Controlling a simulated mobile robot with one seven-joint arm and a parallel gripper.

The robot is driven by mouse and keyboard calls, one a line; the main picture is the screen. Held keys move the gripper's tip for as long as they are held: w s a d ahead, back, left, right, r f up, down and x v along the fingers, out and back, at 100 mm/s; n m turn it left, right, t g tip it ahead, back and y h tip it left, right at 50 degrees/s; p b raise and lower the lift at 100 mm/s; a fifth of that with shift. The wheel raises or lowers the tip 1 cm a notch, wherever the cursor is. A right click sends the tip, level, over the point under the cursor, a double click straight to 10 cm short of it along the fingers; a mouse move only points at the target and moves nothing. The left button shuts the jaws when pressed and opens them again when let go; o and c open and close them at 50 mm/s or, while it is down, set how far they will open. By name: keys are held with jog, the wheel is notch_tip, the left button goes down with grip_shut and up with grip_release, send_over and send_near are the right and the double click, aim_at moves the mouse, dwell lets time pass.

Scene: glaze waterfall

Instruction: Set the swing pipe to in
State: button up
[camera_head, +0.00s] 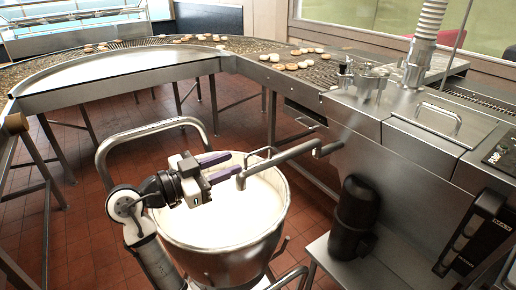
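The swing pipe (283,157) is a grey metal tube that runs left from the machine's side and bends down over the bowl. Its outlet end hangs above the white glaze (227,212) in the large metal bowl (222,262), inside the rim. A thin wire handle or loop stands by the pipe's elbow. My gripper (235,163) reaches in from the left over the bowl. Its two purple fingers are apart, with nothing seen between them. The fingertips are close to the pipe's bent end; whether the nearer finger touches it I cannot tell.
A curved conveyor (120,65) with several doughnuts runs across the back to the metal machine (400,150). A black motor (354,218) stands right of the bowl. The bowl's cart has a curved push handle (152,126) on its left. Red tile floor shows on the left.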

aim_at(268, 148)
jog(key=p+x, duration=0.1)
jog(key=x, duration=0.8)
jog(key=shift+w+d, duration=0.15)
jog(key=shift+w, duration=0.05)
jog(key=shift+c, duration=0.4)
grip_shut()
